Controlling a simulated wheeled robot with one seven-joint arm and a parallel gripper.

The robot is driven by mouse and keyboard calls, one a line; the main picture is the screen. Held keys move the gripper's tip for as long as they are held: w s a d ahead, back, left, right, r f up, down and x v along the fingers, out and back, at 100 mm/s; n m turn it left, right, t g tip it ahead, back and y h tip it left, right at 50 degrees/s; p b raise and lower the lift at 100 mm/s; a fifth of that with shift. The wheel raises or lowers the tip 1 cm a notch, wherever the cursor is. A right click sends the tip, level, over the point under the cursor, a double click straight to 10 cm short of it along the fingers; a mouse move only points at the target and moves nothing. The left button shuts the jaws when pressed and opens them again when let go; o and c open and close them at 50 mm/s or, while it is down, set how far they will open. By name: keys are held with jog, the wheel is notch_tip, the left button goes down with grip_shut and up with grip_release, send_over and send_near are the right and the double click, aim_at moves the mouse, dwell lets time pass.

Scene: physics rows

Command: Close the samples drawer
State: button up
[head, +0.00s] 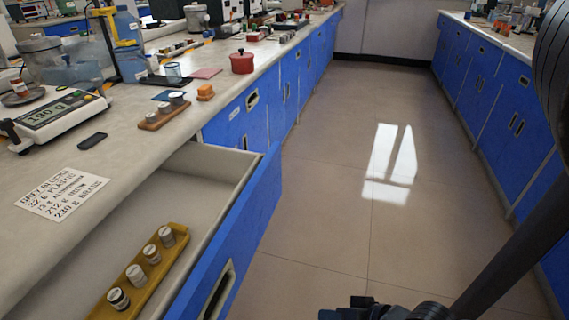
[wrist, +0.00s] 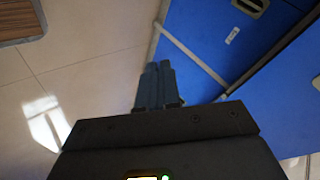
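The samples drawer (head: 262,212) is pulled out from the left bench, with a blue front and a pale inside. A dark handle opening (head: 218,290) shows in its front. Inside lies a yellow tray (head: 168,262) with several small grey cylinders standing in a row. My gripper shows in the wrist view (wrist: 158,70), its two dark fingers side by side with no visible gap and nothing between them.
The left bench top (head: 125,120) carries a scale (head: 58,118), a paper note (head: 62,193), a wooden block with weights (head: 165,111) and a red pot (head: 242,62). Blue cabinets (head: 490,85) line the right side. The aisle floor (head: 330,150) between is clear.

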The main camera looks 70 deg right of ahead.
jog(key=d+m+p, duration=0.1)
jog(key=m, duration=0.1)
jog(key=d+m+p, duration=0.1)
jog(key=m, duration=0.1)
jog(key=d+f+m+g+y+p, duration=0.1)
jog(key=d+m, duration=0.1)
jog(key=shift+w+m, duration=0.15)
jog(key=shift+m, duration=0.15)
grip_shut()
jog(key=m+t+y+p, duration=0.2)
jog(key=m+t+p, duration=0.85)
jog(key=m, duration=0.55)
send_near(273, 177)
jog(key=w+p, duration=0.1)
jog(key=w, duration=0.5)
jog(key=shift+w, duration=0.4)
jog(key=shift+w, duration=0.15)
